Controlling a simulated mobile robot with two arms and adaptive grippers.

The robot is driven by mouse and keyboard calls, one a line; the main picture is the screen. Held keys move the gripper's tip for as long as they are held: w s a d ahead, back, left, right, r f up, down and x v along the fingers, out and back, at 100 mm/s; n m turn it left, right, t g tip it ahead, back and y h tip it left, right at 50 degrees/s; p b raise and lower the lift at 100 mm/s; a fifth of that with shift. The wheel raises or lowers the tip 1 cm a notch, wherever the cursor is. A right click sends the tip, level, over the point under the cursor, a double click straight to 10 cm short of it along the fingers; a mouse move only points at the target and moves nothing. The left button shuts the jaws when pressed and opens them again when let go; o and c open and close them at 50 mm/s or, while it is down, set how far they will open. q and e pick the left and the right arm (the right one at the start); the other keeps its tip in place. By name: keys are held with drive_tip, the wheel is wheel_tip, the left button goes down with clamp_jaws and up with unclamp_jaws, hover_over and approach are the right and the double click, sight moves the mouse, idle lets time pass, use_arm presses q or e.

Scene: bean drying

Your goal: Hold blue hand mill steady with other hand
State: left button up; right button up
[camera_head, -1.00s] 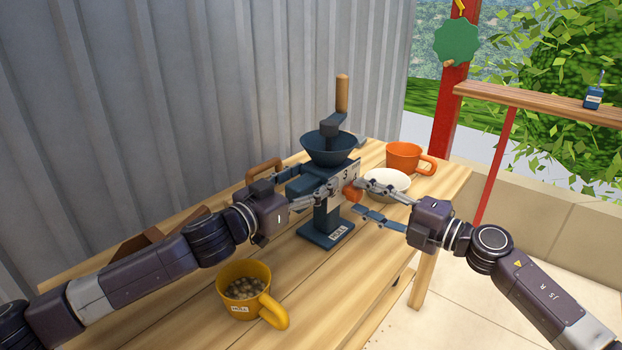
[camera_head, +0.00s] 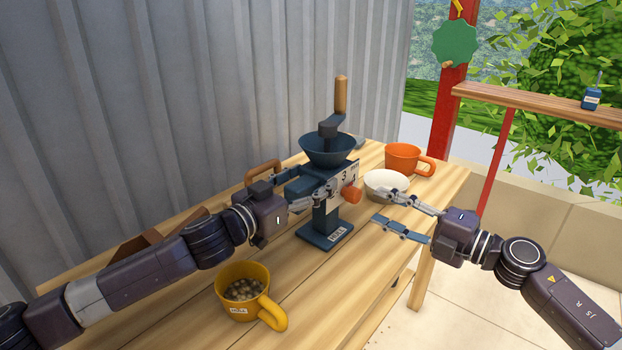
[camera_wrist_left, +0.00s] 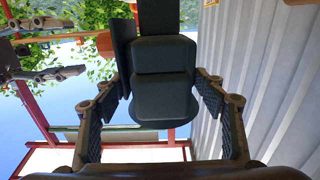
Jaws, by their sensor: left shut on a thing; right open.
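The blue hand mill (camera_head: 327,203) stands upright on the wooden table, with a funnel hopper (camera_head: 328,150) on top and a crank with a wooden handle (camera_head: 341,95) above it. An orange-brown knob (camera_head: 352,194) is on its right front. My left gripper (camera_head: 296,190) is shut on the mill's body from the left. In the left wrist view the dark body of the mill (camera_wrist_left: 163,85) fills the space between the fingers. My right gripper (camera_head: 388,211) is open and empty, to the right of the mill and apart from it.
A yellow mug (camera_head: 233,306) holding beans stands at the front of the table. A white bowl (camera_head: 378,186) and an orange mug (camera_head: 402,157) stand behind the right gripper. A brown wooden object (camera_head: 140,245) lies at the left. A corrugated wall (camera_head: 200,80) rises behind the table.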

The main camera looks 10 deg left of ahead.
use_arm(q)
drive_tip(key=o, duration=2.1)
drive_tip(key=shift+o, duration=0.2)
